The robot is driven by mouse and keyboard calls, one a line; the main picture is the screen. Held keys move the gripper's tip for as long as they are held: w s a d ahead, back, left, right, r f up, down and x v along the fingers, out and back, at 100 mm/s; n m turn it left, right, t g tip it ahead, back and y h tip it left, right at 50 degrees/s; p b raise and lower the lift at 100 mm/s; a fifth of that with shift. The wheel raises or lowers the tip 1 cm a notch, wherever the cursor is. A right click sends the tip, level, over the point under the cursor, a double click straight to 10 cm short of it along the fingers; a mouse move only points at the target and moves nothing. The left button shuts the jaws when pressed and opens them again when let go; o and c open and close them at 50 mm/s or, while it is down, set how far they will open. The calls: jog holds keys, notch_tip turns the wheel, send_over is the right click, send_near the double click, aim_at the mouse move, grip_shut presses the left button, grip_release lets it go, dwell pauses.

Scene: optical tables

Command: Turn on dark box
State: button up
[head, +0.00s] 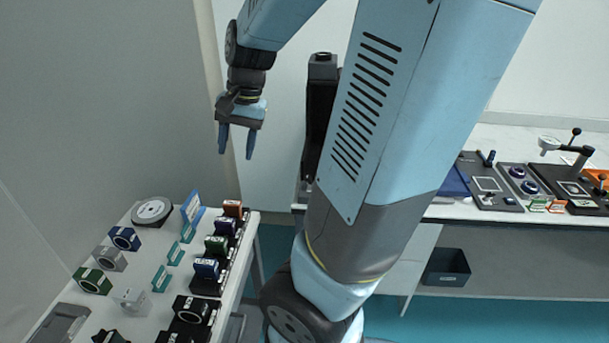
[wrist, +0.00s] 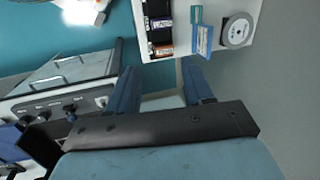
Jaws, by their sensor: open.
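A dark box with a control panel (wrist: 68,108) shows at the left of the wrist view. Its panel has a row of knobs and small labels I cannot read, and its top looks pale and glossy. In the head view a tall black housing (head: 320,105) stands partly hidden behind my arm; I cannot tell if it is the same thing. My gripper (head: 237,152) hangs open and empty, fingers down, high above the floor at the end of the left table. In the wrist view my gripper (wrist: 160,86) has its fingers wide apart, with the panel beside the left finger.
The left table (head: 140,238) carries several coloured blocks, a round grey disc (head: 152,211) and a blue sign (head: 192,207). A right-hand table (head: 520,214) holds small devices. A dark bin (head: 446,267) sits below it. A wall (head: 90,100) stands close on the left.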

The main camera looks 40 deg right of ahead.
jog(key=w+d+f+m+g, duration=0.2)
jog(key=w+d+f+m, duration=0.1)
jog(key=d+f+m, duration=0.25)
jog(key=m+g+h, duration=0.3)
jog(key=m+h, duration=0.2)
jog(key=m, duration=0.9)
send_near(307, 177)
jog(key=x, duration=0.9)
jog(key=shift+d, duration=0.2)
jog(key=shift+w, duration=0.1)
jog(key=shift+c, duration=0.4)
grip_shut()
jog(key=shift+a+n, duration=0.2)
jog(key=shift+n, duration=0.05)
jog(key=shift+d, duration=0.1)
